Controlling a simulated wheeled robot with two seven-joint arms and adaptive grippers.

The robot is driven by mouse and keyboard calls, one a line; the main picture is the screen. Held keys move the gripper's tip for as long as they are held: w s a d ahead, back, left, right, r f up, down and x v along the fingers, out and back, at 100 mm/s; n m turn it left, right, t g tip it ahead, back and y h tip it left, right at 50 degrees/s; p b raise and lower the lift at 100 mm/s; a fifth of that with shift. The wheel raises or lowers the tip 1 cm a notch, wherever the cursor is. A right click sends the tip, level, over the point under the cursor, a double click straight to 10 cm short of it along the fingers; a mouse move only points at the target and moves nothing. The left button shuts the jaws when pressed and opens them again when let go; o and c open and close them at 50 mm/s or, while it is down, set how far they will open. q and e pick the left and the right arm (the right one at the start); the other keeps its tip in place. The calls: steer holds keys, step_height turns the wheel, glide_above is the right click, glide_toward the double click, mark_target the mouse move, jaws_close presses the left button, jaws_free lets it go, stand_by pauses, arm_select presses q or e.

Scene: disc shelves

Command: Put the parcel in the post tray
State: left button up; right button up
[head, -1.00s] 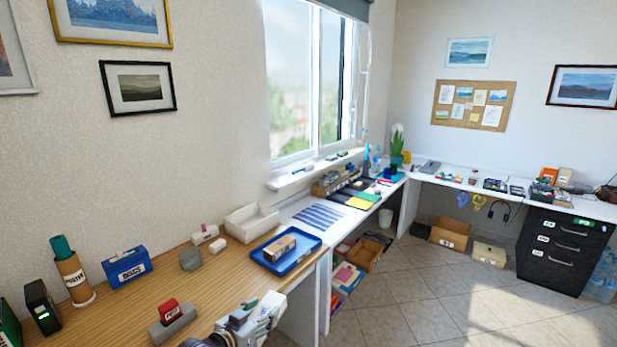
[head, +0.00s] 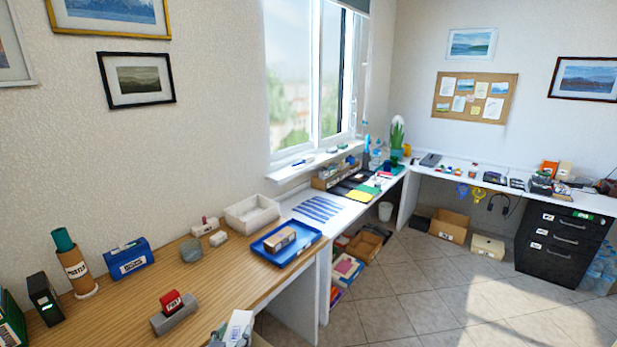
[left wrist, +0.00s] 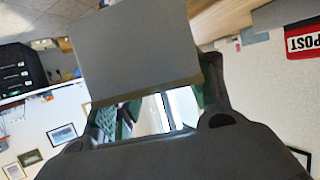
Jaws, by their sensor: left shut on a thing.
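My left gripper (head: 220,340) is at the bottom edge of the head view, mostly cut off, beside the front edge of the wooden desk. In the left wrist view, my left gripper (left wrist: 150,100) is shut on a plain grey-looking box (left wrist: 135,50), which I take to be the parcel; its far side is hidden. A blue tray (head: 258,256) lies on the desk with a brown box (head: 280,239) in it. My right gripper is not in view.
A brown cylinder (head: 76,268) stands at the left. Bare desk lies between the red block and the blue tray.

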arm_select(q)
steer(key=shift+s+a+f+n+y, duration=0.4)
steer(key=shift+s+a+f+y, duration=0.1)
steer(key=shift+s+a+f, duration=0.35)
steer(key=shift+s+a, duration=0.15)
steer(key=shift+a, duration=0.05)
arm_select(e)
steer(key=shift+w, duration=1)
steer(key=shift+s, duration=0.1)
